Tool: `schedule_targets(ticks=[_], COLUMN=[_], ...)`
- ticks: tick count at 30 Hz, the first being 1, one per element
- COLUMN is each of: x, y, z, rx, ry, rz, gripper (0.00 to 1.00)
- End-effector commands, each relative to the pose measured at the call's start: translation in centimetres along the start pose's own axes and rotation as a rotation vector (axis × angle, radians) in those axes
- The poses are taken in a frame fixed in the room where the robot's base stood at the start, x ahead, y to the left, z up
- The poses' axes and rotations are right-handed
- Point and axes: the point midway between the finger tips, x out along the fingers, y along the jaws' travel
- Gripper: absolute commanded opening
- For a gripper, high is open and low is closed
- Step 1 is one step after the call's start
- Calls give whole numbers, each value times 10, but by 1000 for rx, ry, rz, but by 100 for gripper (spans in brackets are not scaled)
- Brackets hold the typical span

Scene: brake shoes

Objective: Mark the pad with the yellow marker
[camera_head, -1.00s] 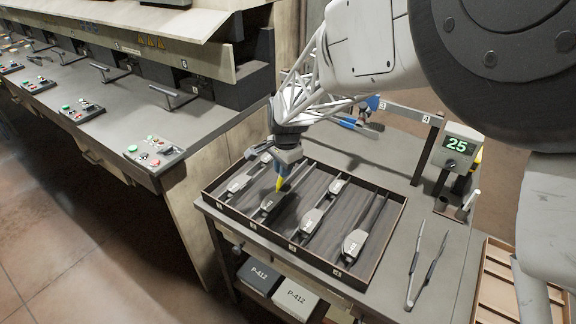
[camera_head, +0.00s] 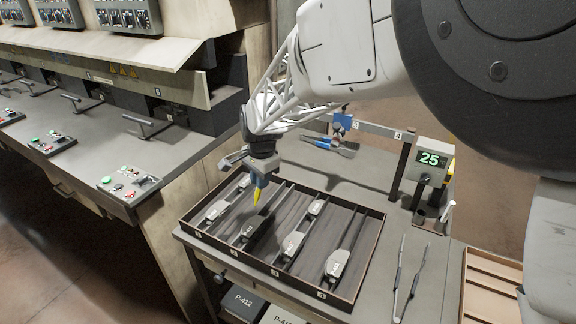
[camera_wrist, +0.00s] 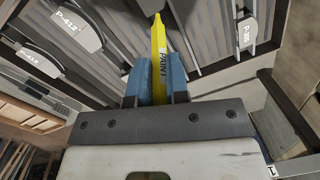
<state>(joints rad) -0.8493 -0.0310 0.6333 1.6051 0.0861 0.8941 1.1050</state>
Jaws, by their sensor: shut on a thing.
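My gripper (camera_head: 262,176) has blue fingers and is shut on the yellow marker (camera_head: 257,196), which points tip-down above the tray. In the wrist view the marker (camera_wrist: 158,48), printed "PAINT", stands between the two blue fingers (camera_wrist: 158,88). A dark pad (camera_head: 246,230) lies in the tray just below the marker tip, with a gap between them. Other pads with pale labels lie in the tray: one left (camera_head: 217,210), one right of middle (camera_head: 292,243) and one far right (camera_head: 336,264). In the wrist view one label (camera_wrist: 76,25) reads P-412. No yellow mark can be made out on the pads.
The divided tray (camera_head: 370,243) has raised rims and stands on a grey bench. Right of it are tongs (camera_head: 411,280) and a display (camera_head: 433,160) reading 25. A blue-handled tool (camera_head: 322,143) lies behind. Boxes (camera_head: 243,301) sit underneath.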

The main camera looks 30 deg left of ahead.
Motion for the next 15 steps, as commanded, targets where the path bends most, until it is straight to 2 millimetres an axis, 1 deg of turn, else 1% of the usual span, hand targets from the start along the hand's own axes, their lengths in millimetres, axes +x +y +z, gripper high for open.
schedule_targets(ticks=[15], x=[-21], y=[-2], z=[1], rx=[0], ry=[0], rz=[-1], gripper=[0])
